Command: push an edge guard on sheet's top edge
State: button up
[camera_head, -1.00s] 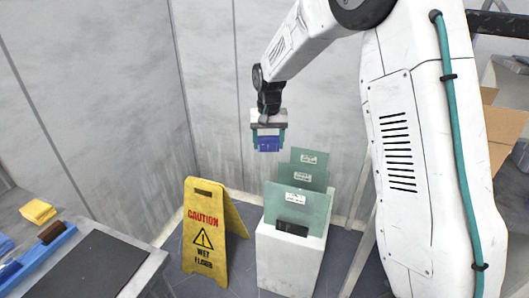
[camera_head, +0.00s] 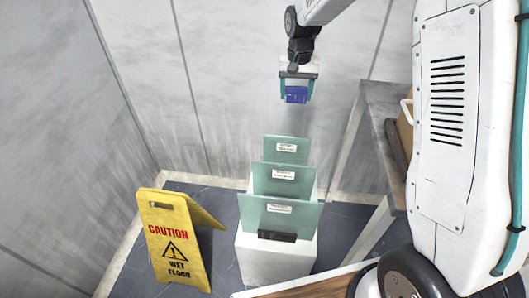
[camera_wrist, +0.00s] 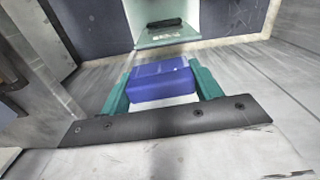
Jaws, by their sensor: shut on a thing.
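My gripper (camera_head: 296,92) is shut on a blue edge guard (camera_head: 296,98), held in the air above and behind the sheets. In the wrist view the blue guard (camera_wrist: 161,82) sits between the two teal fingers. Three greenish sheets stand upright one behind another on a white pedestal (camera_head: 262,262): a front sheet (camera_head: 300,222), a middle sheet (camera_head: 301,187) and a back sheet (camera_head: 286,157). Each carries a white label. A black holder (camera_head: 277,236) is at the front sheet's base. The guard is apart from all the sheets, and their top edges look bare.
A yellow wet-floor sign (camera_head: 176,245) stands on the floor left of the pedestal. Grey walls (camera_head: 200,90) close in behind and at left. A grey table (camera_head: 385,130) stands at right. The air around the guard is free.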

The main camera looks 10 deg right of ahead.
jog(key=s+a+f, duration=0.6)
jog(key=s+a, duration=0.4)
jog(key=a, duration=0.2)
send_over(251, 195)
notch_tip(251, 195, down, 4)
jog(key=shift+w+f+m, duration=0.1)
jog(key=shift+f+m, duration=0.3)
jog(key=shift+f, duration=1.55)
jog(key=shift+f, duration=2)
jog(key=o, duration=1)
jog(key=shift+o, duration=0.2)
notch_tip(251, 195, up, 8)
jog(key=shift+a+f, duration=0.1)
